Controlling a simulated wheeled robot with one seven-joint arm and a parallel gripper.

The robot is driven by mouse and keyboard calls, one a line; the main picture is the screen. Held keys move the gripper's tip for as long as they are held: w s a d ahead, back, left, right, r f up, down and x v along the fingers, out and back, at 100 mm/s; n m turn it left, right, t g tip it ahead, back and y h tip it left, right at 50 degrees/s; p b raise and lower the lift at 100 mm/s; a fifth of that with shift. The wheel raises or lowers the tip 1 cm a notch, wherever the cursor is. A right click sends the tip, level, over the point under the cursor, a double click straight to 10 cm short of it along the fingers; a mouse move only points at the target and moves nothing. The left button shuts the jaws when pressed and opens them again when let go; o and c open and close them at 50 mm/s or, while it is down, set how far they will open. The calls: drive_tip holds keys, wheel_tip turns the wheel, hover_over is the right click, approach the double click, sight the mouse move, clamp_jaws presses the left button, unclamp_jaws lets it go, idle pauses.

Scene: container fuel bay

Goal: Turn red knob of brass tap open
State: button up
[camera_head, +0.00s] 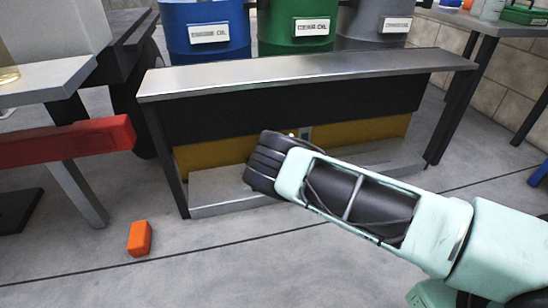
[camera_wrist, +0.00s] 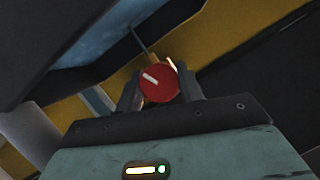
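The red knob (camera_wrist: 159,82) is a round disc with a short white mark tilted from upper left to lower right. It shows in the wrist view, with a bit of brass behind its top edge; the rest of the tap is hidden. My gripper (camera_wrist: 160,88) has one dark finger on each side of the knob, with no clear gap, and appears shut on it. In the head view my gripper (camera_head: 262,160) is in front of the bench's yellow lower panel, and my wrist hides the knob and tap there.
An orange block (camera_head: 140,238) lies on the floor, and a red beam (camera_head: 70,142) juts in from the left. The front floor is mostly clear.

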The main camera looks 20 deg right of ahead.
drive_tip(key=shift+r+p, duration=0.1)
drive_tip(key=shift+p, duration=0.25)
drive_tip(key=shift+n+h, duration=0.3)
drive_tip(key=shift+n, duration=0.1)
drive_tip(key=shift+n+h+p, duration=0.3)
drive_tip(key=shift+n+p, duration=0.1)
drive_tip(key=shift+p, duration=0.05)
drive_tip(key=shift+a+f+n+h+b, duration=0.1)
drive_tip(key=shift+f+n+h+b, duration=0.15)
drive_tip(key=shift+n+h+b, duration=0.8)
drive_tip(key=n+b, duration=0.1)
drive_tip(key=b, duration=0.1)
drive_tip(key=n+h+b, duration=0.1)
drive_tip(key=n+b, duration=0.1)
drive_tip(key=shift+f+h, duration=0.2)
drive_tip(key=shift+h, duration=0.05)
drive_tip(key=n+h+b, duration=0.1)
drive_tip(key=n+b, duration=0.1)
drive_tip(key=b, duration=0.1)
drive_tip(key=shift+r+t, duration=0.15)
drive_tip(key=shift+t, duration=0.15)
drive_tip(key=shift+b, duration=0.5)
drive_tip(key=shift+r+n+h, duration=0.15)
drive_tip(key=shift+n+h, duration=0.2)
drive_tip(key=shift+h, duration=0.05)
